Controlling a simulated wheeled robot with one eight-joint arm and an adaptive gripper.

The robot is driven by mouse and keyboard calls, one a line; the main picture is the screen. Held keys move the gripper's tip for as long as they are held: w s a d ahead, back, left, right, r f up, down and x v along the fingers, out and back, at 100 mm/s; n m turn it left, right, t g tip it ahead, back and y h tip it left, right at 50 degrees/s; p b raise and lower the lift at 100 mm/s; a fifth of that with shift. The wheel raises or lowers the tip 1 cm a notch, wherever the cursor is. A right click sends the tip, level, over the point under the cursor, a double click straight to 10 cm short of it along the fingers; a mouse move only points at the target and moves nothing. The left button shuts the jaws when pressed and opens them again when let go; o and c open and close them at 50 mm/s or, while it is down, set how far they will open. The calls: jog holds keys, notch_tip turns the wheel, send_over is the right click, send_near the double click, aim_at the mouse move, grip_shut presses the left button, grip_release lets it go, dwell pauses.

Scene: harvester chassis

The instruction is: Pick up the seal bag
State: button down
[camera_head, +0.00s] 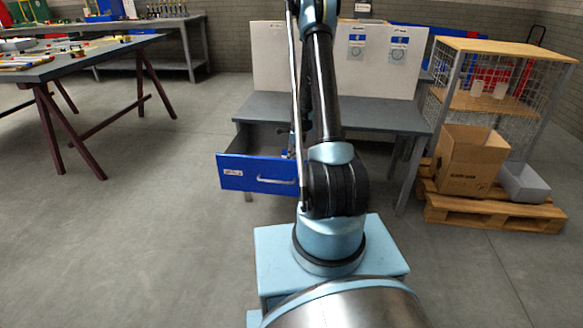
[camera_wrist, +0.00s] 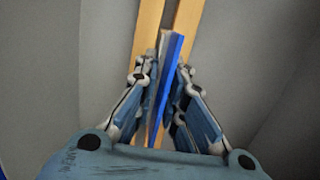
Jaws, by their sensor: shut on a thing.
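My gripper (camera_wrist: 164,75) is shut on a thin blue piece with a pale edge, which I take to be the seal bag (camera_wrist: 174,58). It stands edge-on between the two fingers in the wrist view, so its face and any print are hidden. In the head view, my arm reaches down over the open blue-fronted drawer (camera_head: 235,173) of the grey workbench (camera_head: 385,119). The arm hides most of the gripper and the drawer's right part there, so I cannot tell the bag's height above the drawer floor.
Two wooden strips (camera_wrist: 150,28) run beyond the fingers in the wrist view, between grey surfaces. White panels (camera_head: 375,55) stand at the bench's back. A cardboard box (camera_head: 468,165) and grey bin (camera_head: 522,184) sit on a pallet at right. Open floor lies left.

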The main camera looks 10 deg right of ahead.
jog(key=shift+r, duration=5)
